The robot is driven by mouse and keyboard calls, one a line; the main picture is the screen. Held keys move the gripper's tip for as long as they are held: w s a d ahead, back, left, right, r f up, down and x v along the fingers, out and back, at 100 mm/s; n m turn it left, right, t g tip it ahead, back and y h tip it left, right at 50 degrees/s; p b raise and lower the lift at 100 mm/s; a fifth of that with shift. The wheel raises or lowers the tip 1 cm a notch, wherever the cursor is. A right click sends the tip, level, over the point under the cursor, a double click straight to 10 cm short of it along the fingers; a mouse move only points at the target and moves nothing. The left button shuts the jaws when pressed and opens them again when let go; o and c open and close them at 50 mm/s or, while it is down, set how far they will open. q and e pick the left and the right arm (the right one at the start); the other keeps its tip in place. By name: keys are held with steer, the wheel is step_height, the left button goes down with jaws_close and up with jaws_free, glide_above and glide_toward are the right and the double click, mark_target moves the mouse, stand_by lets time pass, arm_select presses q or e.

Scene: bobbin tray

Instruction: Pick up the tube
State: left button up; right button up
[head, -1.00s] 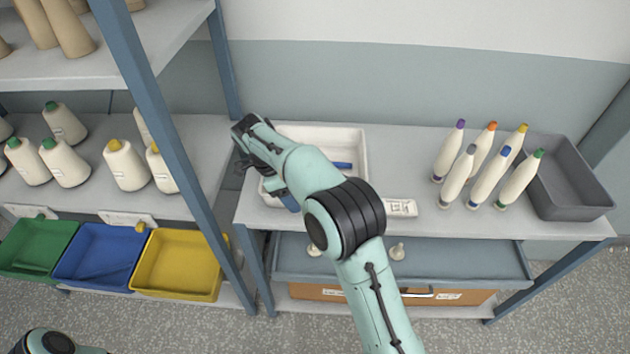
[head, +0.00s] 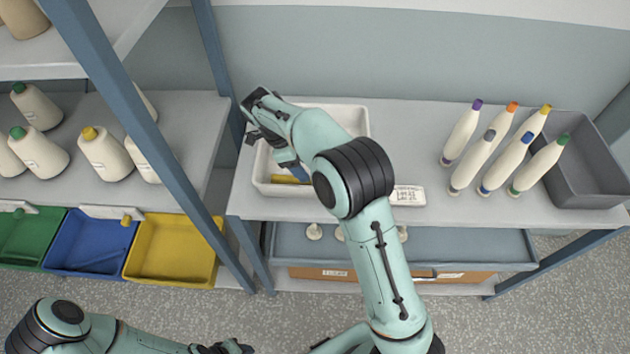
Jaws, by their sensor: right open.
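A white tray (head: 361,122) stands on the right-hand shelf, partly hidden by my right arm. A yellow tube-like piece (head: 288,180) lies in the front of the tray; its right end is hidden behind my arm. My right gripper (head: 258,138) is open over the tray's left side, with its fingers pointing down. I see nothing between its fingers, and I cannot tell how high it is above the tray. My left gripper (head: 224,348) shows only in part at the bottom edge, and its jaws cannot be made out.
Several slim bobbins with coloured tips (head: 464,132) stand right of the tray, beside a grey bin (head: 590,190). A white labelled card (head: 408,195) lies nearer. A blue-grey post (head: 150,140) separates the left rack, with cones and a yellow bin (head: 175,250). Small pale pegs (head: 314,232) stand below.

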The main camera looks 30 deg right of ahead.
steer(key=shift+x, duration=2.65)
jaws_close()
